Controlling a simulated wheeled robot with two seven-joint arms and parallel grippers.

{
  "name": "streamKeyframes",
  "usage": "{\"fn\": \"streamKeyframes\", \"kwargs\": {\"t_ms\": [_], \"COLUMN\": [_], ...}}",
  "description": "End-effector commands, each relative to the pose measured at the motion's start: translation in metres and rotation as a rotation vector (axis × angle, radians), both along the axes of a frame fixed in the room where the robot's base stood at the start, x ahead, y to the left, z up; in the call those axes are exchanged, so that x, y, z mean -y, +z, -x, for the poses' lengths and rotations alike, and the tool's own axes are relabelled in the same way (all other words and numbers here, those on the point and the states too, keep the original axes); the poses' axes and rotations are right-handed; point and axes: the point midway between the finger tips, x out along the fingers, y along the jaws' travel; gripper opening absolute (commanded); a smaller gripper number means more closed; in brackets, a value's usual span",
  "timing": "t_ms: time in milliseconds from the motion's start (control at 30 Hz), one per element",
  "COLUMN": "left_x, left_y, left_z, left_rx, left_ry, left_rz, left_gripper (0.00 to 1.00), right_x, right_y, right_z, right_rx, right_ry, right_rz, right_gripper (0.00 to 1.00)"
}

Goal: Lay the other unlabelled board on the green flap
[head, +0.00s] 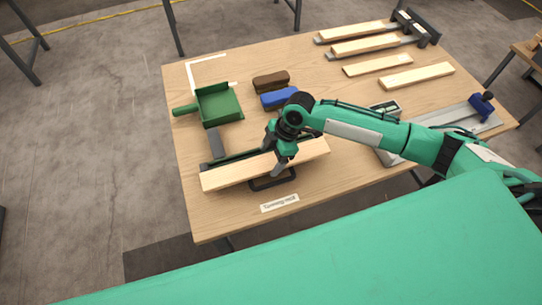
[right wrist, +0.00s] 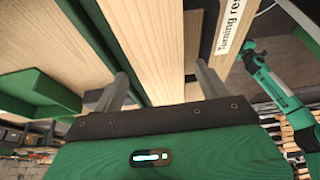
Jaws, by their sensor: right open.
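A long pale board (head: 225,177) lies on the turning rest at the table's near side, with no label visible on it. The dark green flap (head: 240,158) shows as a strip along the board's far edge; the board hides part of the rest. My right gripper (head: 277,155) is low over this board, one finger on each side, open. In the right wrist view the board (right wrist: 153,40) runs between the fingers, with the green strip (right wrist: 108,35) beside it. Two pale boards (head: 378,65) (head: 416,76) lie flat farther back, no labels readable.
Two more boards (head: 358,30) (head: 374,44) lie on grey rails against a dark stop (head: 416,27). A grey fixture with a blue clamp (head: 481,104) is at right. The table's front-left corner is clear.

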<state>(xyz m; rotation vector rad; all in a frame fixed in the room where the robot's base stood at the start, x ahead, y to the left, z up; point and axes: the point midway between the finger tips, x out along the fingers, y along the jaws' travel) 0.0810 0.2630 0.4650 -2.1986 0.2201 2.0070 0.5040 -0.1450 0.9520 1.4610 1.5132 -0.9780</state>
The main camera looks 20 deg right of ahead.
Motion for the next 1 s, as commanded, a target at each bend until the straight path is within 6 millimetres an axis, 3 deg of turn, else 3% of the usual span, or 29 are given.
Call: {"fn": "streamKeyframes", "kwargs": {"t_ms": [533,700,1000], "left_x": [0.001,0.001,0.001], "left_y": [-0.027,-0.029,-0.028], "left_z": [0.0,0.0,0.0], "left_rx": [0.0,0.0,0.001], "left_ry": [0.0,0.0,0.0], "left_rz": [0.001,0.001,0.001], "left_gripper": [0.36,0.36,0.36], "right_x": [0.041,0.046,0.046], "right_y": [0.097,0.11,0.112], "right_z": [-0.003,-0.002,-0.002], "right_rx": [0.004,0.002,0.001], "right_ry": [-0.002,-0.001,-0.001], "right_rz": [0.0,0.0,0.0], "right_gripper": [0.76,0.76,0.76]}}
